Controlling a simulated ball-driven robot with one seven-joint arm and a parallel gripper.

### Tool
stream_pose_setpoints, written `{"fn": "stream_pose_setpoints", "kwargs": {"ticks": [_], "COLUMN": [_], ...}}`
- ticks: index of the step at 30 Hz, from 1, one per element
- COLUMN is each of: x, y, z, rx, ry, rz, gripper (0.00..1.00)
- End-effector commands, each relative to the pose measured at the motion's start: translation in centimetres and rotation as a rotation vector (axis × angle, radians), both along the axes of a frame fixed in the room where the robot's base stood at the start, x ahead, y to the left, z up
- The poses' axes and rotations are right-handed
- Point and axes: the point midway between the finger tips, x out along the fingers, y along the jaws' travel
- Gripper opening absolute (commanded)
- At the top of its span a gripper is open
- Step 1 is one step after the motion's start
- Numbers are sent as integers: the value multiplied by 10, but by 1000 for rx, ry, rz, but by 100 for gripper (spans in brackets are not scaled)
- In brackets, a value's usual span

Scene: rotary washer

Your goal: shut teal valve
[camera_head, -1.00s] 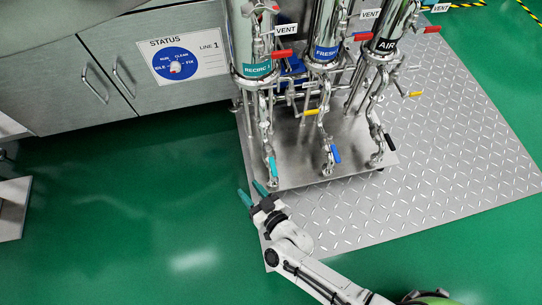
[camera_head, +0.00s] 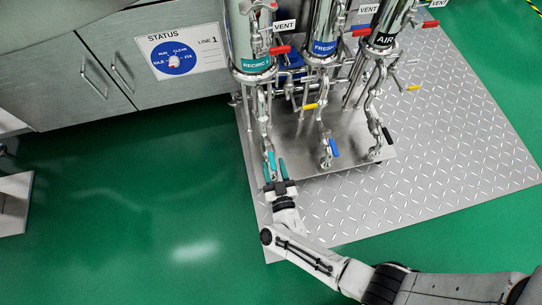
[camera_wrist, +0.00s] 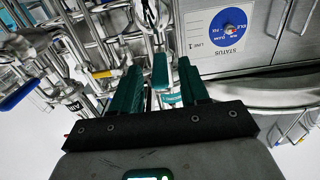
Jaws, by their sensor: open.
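The teal valve handle (camera_wrist: 160,70) hangs below the RECIRC column (camera_head: 255,66). In the head view the handle (camera_head: 271,161) is hard to separate from my teal fingers. My gripper (camera_head: 274,164) is at the front edge of the skid, its fingers pointing at the valve. In the wrist view my gripper (camera_wrist: 159,66) is open, one finger on each side of the handle, with gaps visible on both sides. The handle appears between the fingertips or just beyond them; I cannot tell how deep. No grip on it shows.
The blue valve handle (camera_head: 334,148) and black handle (camera_head: 388,136) stand to the right. A yellow handle (camera_head: 310,106) and pipes lie behind. The status panel (camera_head: 181,53) is on the cabinet at left. Green floor (camera_head: 120,220) is free at front left.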

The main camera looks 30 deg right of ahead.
Motion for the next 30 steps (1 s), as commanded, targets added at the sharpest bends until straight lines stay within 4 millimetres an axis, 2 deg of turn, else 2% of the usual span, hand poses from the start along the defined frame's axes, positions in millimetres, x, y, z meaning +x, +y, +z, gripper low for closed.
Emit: {"fn": "stream_pose_setpoints", "kwargs": {"ticks": [3, 9, 20, 30], "x": [19, 37, 41, 40], "y": [-7, -12, -13, -13], "z": [-1, -1, 0, 0], "rx": [0, 0, 0, 0], "ry": [-2, 0, 0, 0], "rz": [-2, 1, 1, 1], "gripper": [45, 45, 45, 12]}}
